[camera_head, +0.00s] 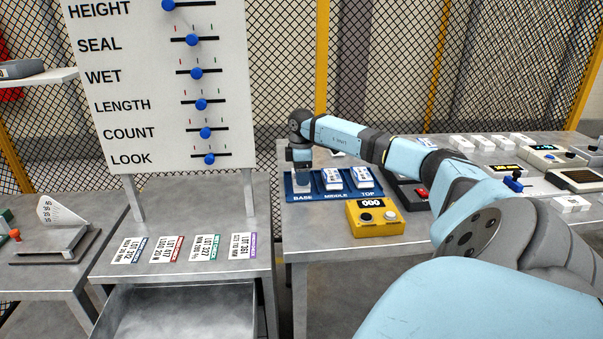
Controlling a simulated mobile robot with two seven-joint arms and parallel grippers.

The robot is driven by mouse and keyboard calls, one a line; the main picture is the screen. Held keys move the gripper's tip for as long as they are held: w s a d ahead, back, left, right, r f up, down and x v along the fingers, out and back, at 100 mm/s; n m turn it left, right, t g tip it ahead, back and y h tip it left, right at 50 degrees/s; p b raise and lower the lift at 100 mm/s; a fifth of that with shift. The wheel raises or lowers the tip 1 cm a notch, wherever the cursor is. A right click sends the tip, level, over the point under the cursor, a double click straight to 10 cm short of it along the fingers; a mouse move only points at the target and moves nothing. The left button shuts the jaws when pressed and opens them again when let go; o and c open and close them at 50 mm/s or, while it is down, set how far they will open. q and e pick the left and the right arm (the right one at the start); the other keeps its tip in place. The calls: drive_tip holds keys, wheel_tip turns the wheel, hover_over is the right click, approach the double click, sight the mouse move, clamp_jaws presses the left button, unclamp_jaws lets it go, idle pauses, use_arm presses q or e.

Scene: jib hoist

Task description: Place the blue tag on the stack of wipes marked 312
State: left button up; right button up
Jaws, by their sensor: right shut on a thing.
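My right gripper (303,178) points down over the BASE slot of a blue tray (318,198). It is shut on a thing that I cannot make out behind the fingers. White-and-blue packs lie in the MIDDLE slot (332,178) and the TOP slot (363,177). Four lot cards lie on the left table: one with a blue edge (130,250), one red (167,249), one green (206,247), one purple (242,246). The blue-edged card's number is too small to read surely. I cannot make out a stack marked 312. My left gripper is not in view.
A yellow counter box (375,217) reading 000 stands in front of the tray. A slider board (165,85) rises behind the cards. Several white packs (480,142) and devices stand at the right. An open metal drawer (180,312) is below the cards. My right arm crosses the right table.

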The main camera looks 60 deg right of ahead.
drive_tip(key=o, duration=0.9)
drive_tip(key=shift+f, duration=0.15)
wheel_tip(320, 180, up, 12)
drive_tip(key=p, duration=0.1)
drive_tip(key=shift+r, duration=0.25)
drive_tip(key=shift+f, duration=0.1)
